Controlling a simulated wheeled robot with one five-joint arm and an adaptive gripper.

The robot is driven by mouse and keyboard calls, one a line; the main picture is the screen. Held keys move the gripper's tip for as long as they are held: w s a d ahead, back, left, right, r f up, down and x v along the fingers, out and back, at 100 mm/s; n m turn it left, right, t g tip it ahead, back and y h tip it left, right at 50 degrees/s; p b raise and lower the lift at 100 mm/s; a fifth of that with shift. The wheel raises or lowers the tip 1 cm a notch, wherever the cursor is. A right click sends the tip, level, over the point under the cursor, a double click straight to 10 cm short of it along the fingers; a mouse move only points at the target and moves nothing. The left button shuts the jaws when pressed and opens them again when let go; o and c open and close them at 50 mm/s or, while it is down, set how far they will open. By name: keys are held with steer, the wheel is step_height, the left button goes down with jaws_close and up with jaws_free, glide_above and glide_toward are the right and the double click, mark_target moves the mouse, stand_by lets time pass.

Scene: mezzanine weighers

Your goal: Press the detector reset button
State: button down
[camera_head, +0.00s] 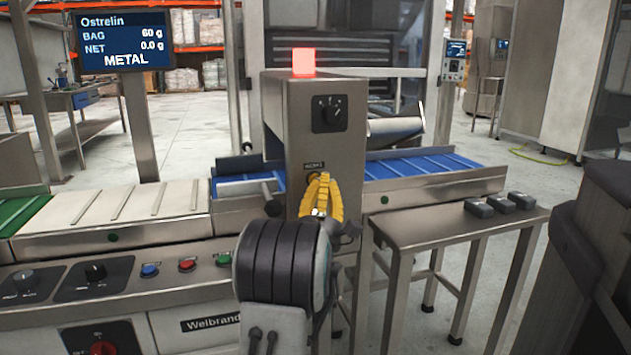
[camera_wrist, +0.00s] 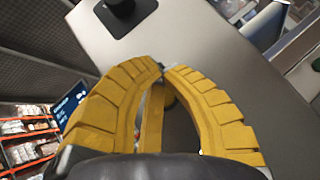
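The detector is a grey steel housing (camera_head: 335,147) over the conveyor, with a lit red lamp (camera_head: 303,61) on top. A small dark label (camera_head: 314,164) is on its front face. My gripper (camera_head: 321,176) has yellow ribbed fingers and is in front of that face, just below the label. It hides most of what lies there, so the reset button is not clearly visible. In the wrist view the fingertips (camera_wrist: 162,68) meet close to the steel face (camera_wrist: 200,40); I cannot tell whether they touch it. Nothing is clearly held between them.
A rotary knob (camera_head: 330,113) sits above the label. A screen (camera_head: 123,40) at the left reads METAL. Blue conveyor belt (camera_head: 425,179) runs through the housing. A steel side table (camera_head: 440,230) at the right bears dark blocks (camera_head: 501,202). A control panel (camera_head: 125,270) is at the lower left.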

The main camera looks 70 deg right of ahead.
steer(key=shift+w+d, duration=0.45)
steer(key=shift+d, duration=0.2)
stand_by(0.9)
steer(key=shift+s+a, duration=0.1)
steer(key=shift+a, duration=0.05)
stand_by(0.4)
steer(key=shift+s+a, duration=0.35)
steer(key=shift+a, duration=0.2)
steer(key=shift+a, duration=0.15)
stand_by(0.8)
